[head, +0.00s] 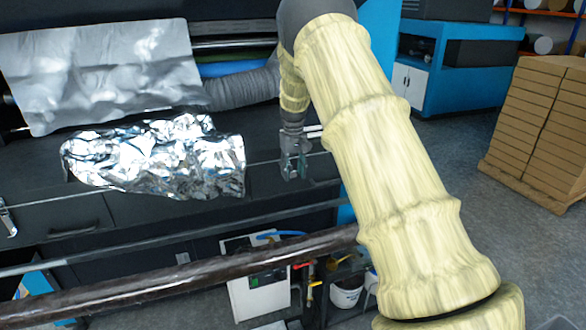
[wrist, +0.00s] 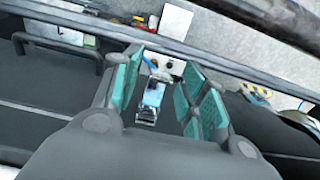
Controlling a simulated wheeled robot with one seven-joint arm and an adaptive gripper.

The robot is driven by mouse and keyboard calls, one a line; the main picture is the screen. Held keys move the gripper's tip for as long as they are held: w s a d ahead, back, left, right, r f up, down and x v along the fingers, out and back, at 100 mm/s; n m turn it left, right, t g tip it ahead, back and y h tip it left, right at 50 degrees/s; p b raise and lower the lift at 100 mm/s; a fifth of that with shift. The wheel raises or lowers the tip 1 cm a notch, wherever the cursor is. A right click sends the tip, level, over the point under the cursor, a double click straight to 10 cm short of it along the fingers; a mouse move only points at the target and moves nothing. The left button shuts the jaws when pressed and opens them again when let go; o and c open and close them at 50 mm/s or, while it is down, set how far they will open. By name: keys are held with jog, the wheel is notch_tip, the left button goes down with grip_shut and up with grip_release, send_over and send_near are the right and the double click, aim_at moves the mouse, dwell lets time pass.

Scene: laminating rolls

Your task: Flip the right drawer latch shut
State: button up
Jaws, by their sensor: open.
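The right drawer latch (wrist: 152,97) is a small silver metal piece on the dark front of the machine, seen in the wrist view between my gripper's fingers. My gripper (wrist: 163,70) is open, with teal pads on either side of the latch and nothing held. I cannot tell whether the fingers touch it, or whether the latch is up or down. In the head view my gripper (head: 293,172) points down at the machine's front edge, right of the crumpled foil. The latch is not clear there, behind the gripper. A dark drawer handle (wrist: 55,42) shows at the wrist view's left.
Crumpled silver foil (head: 155,157) lies on the machine top left of my gripper. A dark long roll (head: 190,280) and a thin rail (head: 170,237) run across in front. Another latch (head: 8,218) is at the far left. Boxes (head: 540,120) stand at right.

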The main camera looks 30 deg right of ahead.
jog(key=shift+f, duration=0.15)
grip_shut()
